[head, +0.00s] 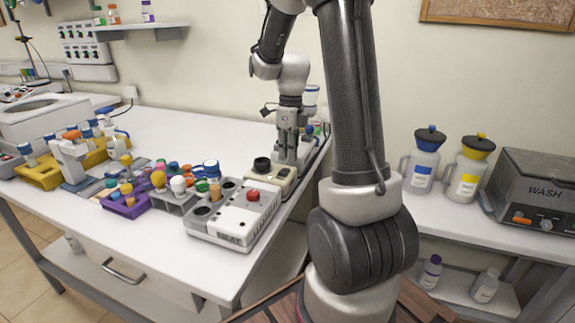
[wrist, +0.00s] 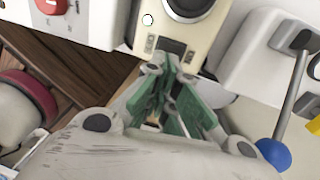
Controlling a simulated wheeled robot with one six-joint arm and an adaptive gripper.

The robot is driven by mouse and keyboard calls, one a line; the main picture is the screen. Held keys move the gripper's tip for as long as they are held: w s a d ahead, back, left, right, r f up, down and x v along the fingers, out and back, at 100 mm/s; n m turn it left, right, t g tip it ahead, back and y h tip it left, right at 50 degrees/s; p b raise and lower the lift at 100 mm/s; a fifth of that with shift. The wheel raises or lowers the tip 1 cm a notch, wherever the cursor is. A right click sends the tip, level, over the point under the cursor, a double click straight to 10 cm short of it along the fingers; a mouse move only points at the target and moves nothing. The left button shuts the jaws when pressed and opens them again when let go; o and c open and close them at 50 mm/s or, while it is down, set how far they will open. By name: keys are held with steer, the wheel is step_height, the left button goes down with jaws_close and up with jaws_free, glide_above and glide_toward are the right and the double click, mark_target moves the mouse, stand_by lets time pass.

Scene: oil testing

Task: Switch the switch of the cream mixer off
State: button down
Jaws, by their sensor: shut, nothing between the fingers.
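The cream mixer (head: 284,181) stands near the right end of the bench in the head view, with a round black cup (head: 262,164) on its top. In the wrist view the cream mixer (wrist: 198,38) is at top centre, with a white round knob (wrist: 147,19) and a dark switch panel (wrist: 172,46) on its near end. My gripper (head: 287,160) comes down over the mixer. In the wrist view my gripper (wrist: 170,68) is shut and empty, its fingertips close to the switch panel. I cannot tell whether they touch it, or which way the switch is set.
A white heating block (head: 222,228) with a red button (head: 252,195) stands just left of the mixer. A white device (wrist: 275,65) with a blue-balled lever (wrist: 273,154) is close on the right in the wrist view. Racks of vials (head: 125,203) fill the left bench.

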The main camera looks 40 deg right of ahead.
mark_target(289, 174)
steer(key=shift+s+a+f, duration=0.1)
steer(key=shift+f, duration=0.85)
steer(key=shift+s+a+f, duration=0.1)
steer(key=shift+f, duration=0.8)
steer(key=shift+a+f, duration=0.1)
steer(key=shift+f, duration=0.2)
steer(key=shift+w+d+r, duration=0.1)
steer(key=shift+w+d, duration=0.35)
steer(key=shift+d, duration=0.25)
